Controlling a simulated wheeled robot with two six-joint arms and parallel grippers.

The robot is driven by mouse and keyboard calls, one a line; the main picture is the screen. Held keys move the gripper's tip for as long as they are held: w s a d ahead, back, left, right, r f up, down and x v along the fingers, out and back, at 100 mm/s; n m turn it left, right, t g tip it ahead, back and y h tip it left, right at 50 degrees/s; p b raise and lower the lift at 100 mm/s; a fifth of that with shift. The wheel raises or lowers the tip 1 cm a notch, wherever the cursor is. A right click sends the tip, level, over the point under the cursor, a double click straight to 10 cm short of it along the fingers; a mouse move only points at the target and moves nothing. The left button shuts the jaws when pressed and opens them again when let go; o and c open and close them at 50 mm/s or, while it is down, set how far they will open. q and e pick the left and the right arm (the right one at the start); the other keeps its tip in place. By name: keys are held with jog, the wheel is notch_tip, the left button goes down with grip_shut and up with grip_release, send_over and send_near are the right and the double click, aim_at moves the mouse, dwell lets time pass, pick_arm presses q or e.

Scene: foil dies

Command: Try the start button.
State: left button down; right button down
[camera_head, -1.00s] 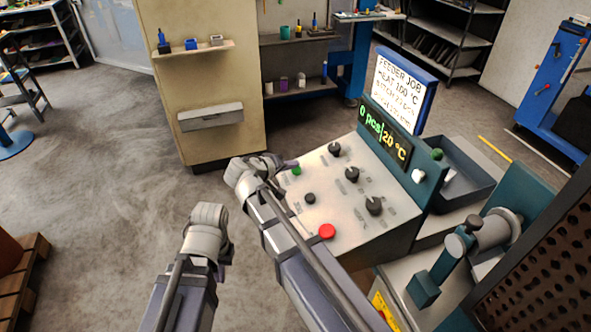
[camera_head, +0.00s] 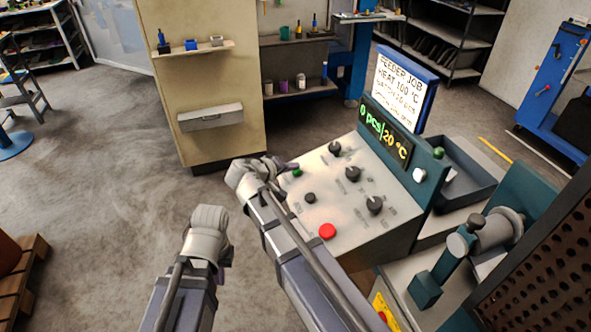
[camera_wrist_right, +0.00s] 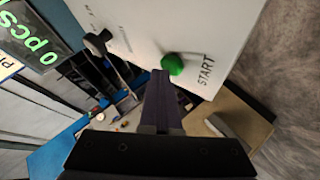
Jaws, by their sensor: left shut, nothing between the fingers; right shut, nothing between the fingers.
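The green start button (camera_head: 297,173) sits at the near left of the sloping control panel (camera_head: 325,212). In the right wrist view the green button (camera_wrist_right: 172,64) has the label START beside it. My right gripper (camera_head: 288,165) is shut and empty, at the panel's left edge by the button. In the right wrist view its fingertips (camera_wrist_right: 160,76) end just beside the button; I cannot tell whether they touch. My left gripper (camera_head: 227,272) hangs to the left of the panel, shut and empty. The display (camera_head: 385,130) reads 0 pcs and 20 °C.
The panel also carries several black knobs (camera_head: 352,174), a small black button (camera_head: 310,197) and a red button (camera_head: 327,231). A job screen (camera_head: 402,88) stands above, reading HEAT 100 °C. A grey tray (camera_head: 462,175) lies behind. The floor to the left is open.

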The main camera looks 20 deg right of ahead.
jog(key=shift+r, duration=0.1)
jog(key=shift+a+r+p, duration=0.3)
jog(key=shift+r+p, duration=0.5)
jog(key=shift+p, duration=0.1)
jog(key=r+p, duration=0.1)
jog(key=a+r+p, duration=0.1)
jog(key=r+p, duration=0.2)
jog(key=shift+a+r+p, duration=0.25)
jog(key=shift+r+p, duration=0.1)
jog(key=shift+r, duration=0.05)
dwell(0.7)
